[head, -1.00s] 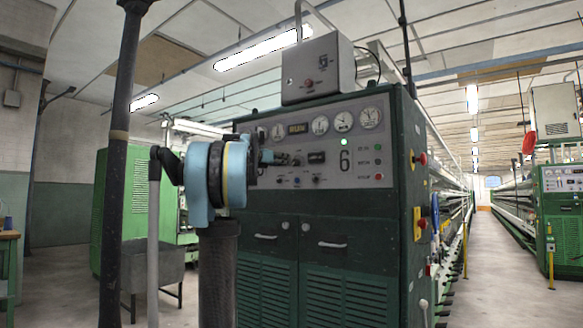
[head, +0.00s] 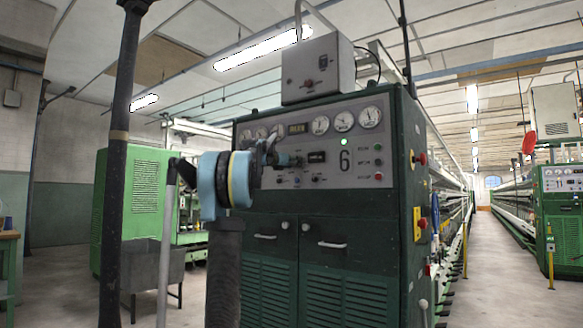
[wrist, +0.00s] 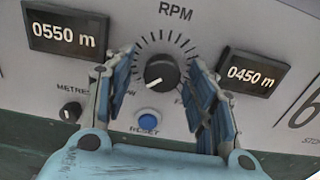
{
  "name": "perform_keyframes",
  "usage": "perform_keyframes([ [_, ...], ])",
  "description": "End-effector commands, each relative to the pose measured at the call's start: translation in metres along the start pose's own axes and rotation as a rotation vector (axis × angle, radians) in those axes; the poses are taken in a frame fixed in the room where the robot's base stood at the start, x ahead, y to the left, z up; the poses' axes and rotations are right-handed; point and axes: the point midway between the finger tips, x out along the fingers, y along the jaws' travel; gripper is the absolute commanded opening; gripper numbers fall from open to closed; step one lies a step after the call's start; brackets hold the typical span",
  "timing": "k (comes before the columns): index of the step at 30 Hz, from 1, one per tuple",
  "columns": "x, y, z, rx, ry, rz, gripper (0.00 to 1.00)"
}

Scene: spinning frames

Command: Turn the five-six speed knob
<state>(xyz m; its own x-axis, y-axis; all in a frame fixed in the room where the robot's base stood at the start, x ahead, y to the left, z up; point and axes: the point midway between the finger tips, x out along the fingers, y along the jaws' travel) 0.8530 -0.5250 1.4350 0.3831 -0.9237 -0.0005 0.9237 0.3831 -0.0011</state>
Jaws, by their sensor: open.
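The speed knob (wrist: 162,73) is a black round knob with a pale pointer mark. It sits below the RPM label inside a ring of tick marks, on the grey panel of the green machine (head: 325,230). In the wrist view my open gripper (wrist: 163,66) has one blue-padded finger to the left of the knob and one to the right, with a gap visible on both sides.
A blue reset button (wrist: 148,115) sits just below the knob. A smaller metres knob (wrist: 70,112) is at lower left. Digital displays flank the dial, reading 0550 m (wrist: 62,36) and 0450 m (wrist: 252,78). A dark post (head: 118,170) stands left of my arm.

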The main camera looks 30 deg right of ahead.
Motion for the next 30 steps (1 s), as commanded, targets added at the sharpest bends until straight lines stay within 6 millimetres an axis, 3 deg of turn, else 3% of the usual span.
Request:
perform_keyframes([
  [2, -0.0002, 0.0000, 0.0000, 0.000, 0.000, 0.000, 0.51],
  [8, -0.0003, 0.0002, 0.0000, 0.000, 0.000, 0.000, 0.08],
  [20, -0.0005, 0.0014, 0.0001, 0.041, 0.000, 0.002, 0.07],
  [30, -0.0006, 0.0025, 0.0002, 0.269, 0.000, 0.004, 0.07],
])
